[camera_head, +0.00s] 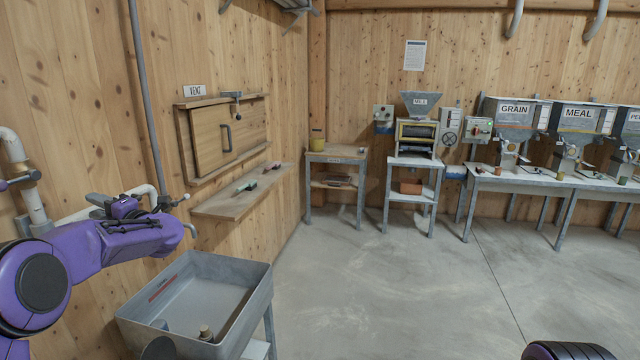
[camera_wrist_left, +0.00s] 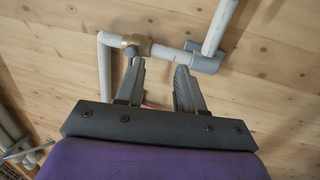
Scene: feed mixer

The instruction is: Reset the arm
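My left arm (camera_head: 125,245), purple, reaches in from the left in the head view, above the left side of the grey basin. Its fingers are hard to make out there. In the left wrist view my left gripper (camera_wrist_left: 158,68) has its two grey fingers apart with nothing seen held between them. Beyond the fingertips are a light pipe (camera_wrist_left: 222,25) and a brass fitting (camera_wrist_left: 133,41) on the wooden wall. I cannot tell how far they are from the fingers. My right gripper is not in view; only a dark rounded part shows at the lower right.
The grey basin (camera_head: 248,318) stands below my left arm with small items in it. A wall shelf (camera_head: 215,205) sits under a wooden vent hatch (camera_head: 210,137). The mill (camera_head: 418,132) and the grain and meal hoppers stand along the back wall. The middle floor is clear.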

